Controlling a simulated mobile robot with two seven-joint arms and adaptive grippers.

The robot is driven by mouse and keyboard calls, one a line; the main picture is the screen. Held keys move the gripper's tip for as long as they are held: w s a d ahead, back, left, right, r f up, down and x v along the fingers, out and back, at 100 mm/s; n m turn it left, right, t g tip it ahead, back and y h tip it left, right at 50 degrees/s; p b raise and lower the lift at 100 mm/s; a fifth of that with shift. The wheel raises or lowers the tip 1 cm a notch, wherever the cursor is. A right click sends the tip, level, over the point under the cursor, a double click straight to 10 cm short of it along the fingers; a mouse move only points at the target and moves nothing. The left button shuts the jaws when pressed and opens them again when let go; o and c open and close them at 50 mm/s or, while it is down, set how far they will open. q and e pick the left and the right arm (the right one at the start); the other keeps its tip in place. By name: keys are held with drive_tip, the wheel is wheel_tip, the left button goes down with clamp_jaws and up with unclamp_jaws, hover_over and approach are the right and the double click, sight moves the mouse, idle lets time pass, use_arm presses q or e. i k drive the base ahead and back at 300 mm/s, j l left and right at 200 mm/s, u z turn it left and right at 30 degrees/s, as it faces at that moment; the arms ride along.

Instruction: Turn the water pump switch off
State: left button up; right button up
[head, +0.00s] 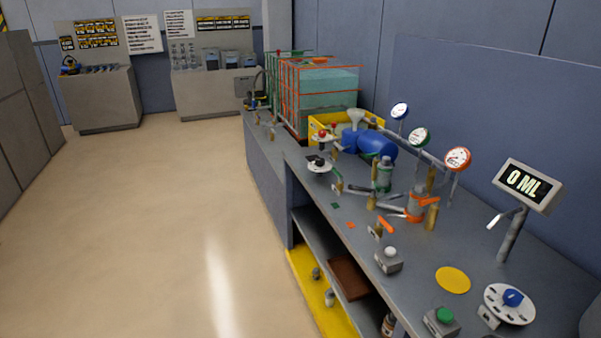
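No label for a water pump switch is readable, so I cannot tell which control it is. Candidates on the workbench (352,215) are a blue knob (512,298) on a round white dial plate at the near right, a green button (445,315) on a grey box, and a pale button (390,252) on another grey box. A dark control on a round plate (319,164) sits farther back, close to small red knobs (322,132). Neither of my grippers is in the head view.
A display (529,184) reads "0 ML". Gauges (457,159), pipes and orange-handled valves (386,225) crowd the bench middle. A clear tank (330,100) and yellow crate (317,124) stand at its far end. A yellow disc (453,280) lies near. The floor (150,230) left is clear.

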sight(319, 162)
drive_tip(key=z, duration=0.25)
drive_tip(key=i+j+z, duration=1.1)
drive_tip(key=j+z, duration=0.15)
